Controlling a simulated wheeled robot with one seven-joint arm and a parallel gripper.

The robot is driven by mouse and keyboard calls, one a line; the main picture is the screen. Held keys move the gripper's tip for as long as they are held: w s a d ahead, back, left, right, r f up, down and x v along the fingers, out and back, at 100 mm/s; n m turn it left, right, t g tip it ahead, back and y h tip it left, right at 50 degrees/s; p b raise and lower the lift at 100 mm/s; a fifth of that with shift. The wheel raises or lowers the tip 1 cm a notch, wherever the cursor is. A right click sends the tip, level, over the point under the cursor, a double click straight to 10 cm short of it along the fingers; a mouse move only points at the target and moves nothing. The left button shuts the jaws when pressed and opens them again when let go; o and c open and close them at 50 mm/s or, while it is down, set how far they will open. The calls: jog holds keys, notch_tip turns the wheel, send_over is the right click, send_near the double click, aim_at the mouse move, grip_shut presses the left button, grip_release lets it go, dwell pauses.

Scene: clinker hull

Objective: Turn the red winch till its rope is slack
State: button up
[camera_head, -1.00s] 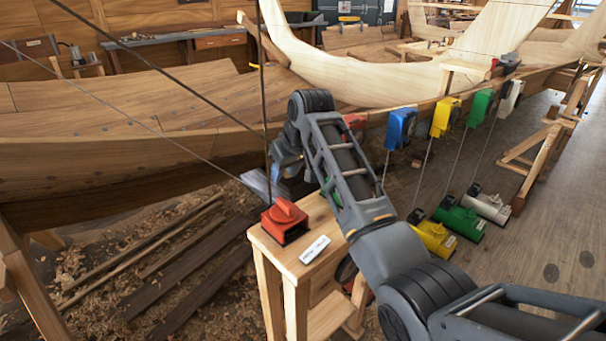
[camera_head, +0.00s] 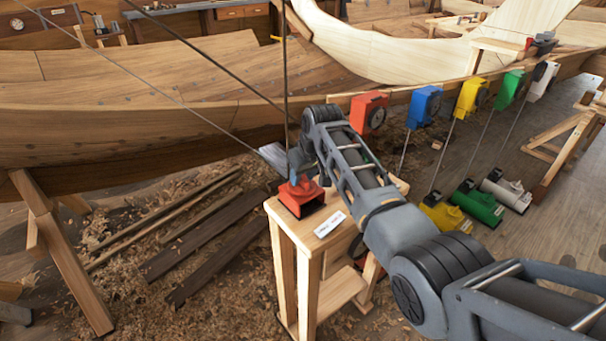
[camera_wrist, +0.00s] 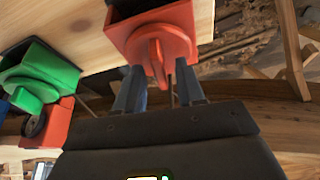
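The red winch (camera_head: 303,201) sits on a wooden stand (camera_head: 322,237). It is a box with a round turning head and a raised grip bar. A dark rope (camera_head: 285,80) comes down to it from above and looks straight. In the wrist view the winch (camera_wrist: 180,33) is at top centre, with its grip bar pointing towards me. My gripper (camera_wrist: 159,72) has its two blue-grey fingers apart, one on each side of the bar, with gaps showing. In the head view my gripper (camera_head: 298,174) is right at the winch's top and hides part of it.
A white label (camera_head: 330,224) lies on the stand. A green unit with a similar head (camera_wrist: 38,82) is left in the wrist view. Red (camera_head: 370,112), blue (camera_head: 424,105) and other coloured blocks line the hull rail. Yellow, green and white units stand on the floor.

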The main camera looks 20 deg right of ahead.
jog(key=shift+c, duration=0.3)
grip_shut()
jog(key=shift+n, duration=0.3)
jog(key=n+y+b, duration=0.1)
jog(key=n, duration=0.1)
jog(key=n+y+b, duration=0.1)
jog(key=n, duration=0.1)
jog(key=shift+w+d+f+n+g, duration=0.1)
jog(key=shift+w+d+n+g, duration=0.05)
jog(key=shift+n+g, duration=0.2)
jog(key=n+g+b, duration=0.1)
jog(key=n+b, duration=0.2)
jog(key=shift+y, duration=0.4)
jog(key=shift+n+g+b, duration=0.25)
jog(key=shift+n+b, duration=0.55)
jog(key=shift+n, duration=0.05)
jog(key=shift+o, duration=0.3)
grip_release()
